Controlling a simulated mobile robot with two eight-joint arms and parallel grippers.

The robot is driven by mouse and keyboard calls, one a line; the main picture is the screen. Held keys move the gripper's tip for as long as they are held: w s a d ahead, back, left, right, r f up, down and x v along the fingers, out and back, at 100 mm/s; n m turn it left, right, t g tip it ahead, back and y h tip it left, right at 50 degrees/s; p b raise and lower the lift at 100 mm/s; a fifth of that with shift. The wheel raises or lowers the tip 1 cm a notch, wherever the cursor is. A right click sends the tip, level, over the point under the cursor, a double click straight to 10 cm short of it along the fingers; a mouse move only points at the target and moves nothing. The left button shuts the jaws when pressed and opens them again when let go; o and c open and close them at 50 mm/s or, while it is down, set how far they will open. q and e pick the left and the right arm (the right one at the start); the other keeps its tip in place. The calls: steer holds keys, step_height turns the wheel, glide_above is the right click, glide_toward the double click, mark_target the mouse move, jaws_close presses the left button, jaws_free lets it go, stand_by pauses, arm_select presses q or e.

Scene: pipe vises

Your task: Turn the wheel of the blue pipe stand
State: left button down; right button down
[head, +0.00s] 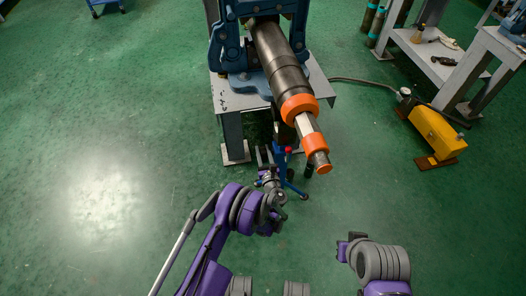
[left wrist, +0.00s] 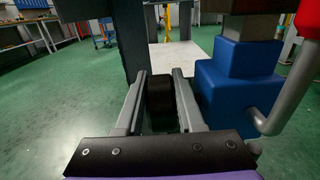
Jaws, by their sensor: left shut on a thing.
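The blue pipe stand (head: 282,172) stands on the floor under the orange-collared pipe (head: 290,85), and a small red part shows near its top. My left gripper (head: 266,156) is at the stand's left side. In the left wrist view the blue body of the stand (left wrist: 238,88) is close on the right, with a grey bent bar (left wrist: 290,98) beside it. There my left gripper (left wrist: 160,78) has its fingers on either side of a black round piece (left wrist: 160,96), which seems to be part of the wheel. The rest of the wheel is hidden. My right arm (head: 380,262) is low at right; its fingers are not clear.
A large blue vise (head: 222,48) on a grey metal table (head: 232,104) holds the pipe above the stand. A yellow pedal unit (head: 437,132) with a hose lies on the floor at right. A workbench (head: 425,52) stands behind it. The green floor at left is clear.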

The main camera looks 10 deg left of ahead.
mark_target(265, 160)
arm_select(q)
steer(key=shift+s+d+f+t+y+b, duration=0.15)
steer(key=shift+t+y+b, duration=0.1)
steer(key=shift+t+b, duration=0.85)
steer(key=shift+s+f+t+y+b, duration=0.1)
steer(key=shift+s+t+y+b, duration=0.15)
steer(key=shift+t+b, duration=0.8)
steer(key=shift+s+d+f+t+y+b, duration=0.15)
steer(key=shift+t+y+b, duration=0.25)
steer(key=shift+b, duration=1.3)
steer(key=shift+s+r+t+b, duration=0.15)
steer(key=shift+t+b, duration=0.6)
steer(key=shift+b, duration=0.2)
steer(key=c, duration=0.5)
jaws_free()
steer(key=p+v, duration=0.1)
steer(key=v, duration=0.6)
steer(key=shift+s+d+f, duration=0.15)
steer(key=shift+s+f, duration=0.05)
steer(key=shift+s, duration=0.1)
steer(key=shift+b+v, duration=0.65)
steer(key=shift+v, duration=0.85)
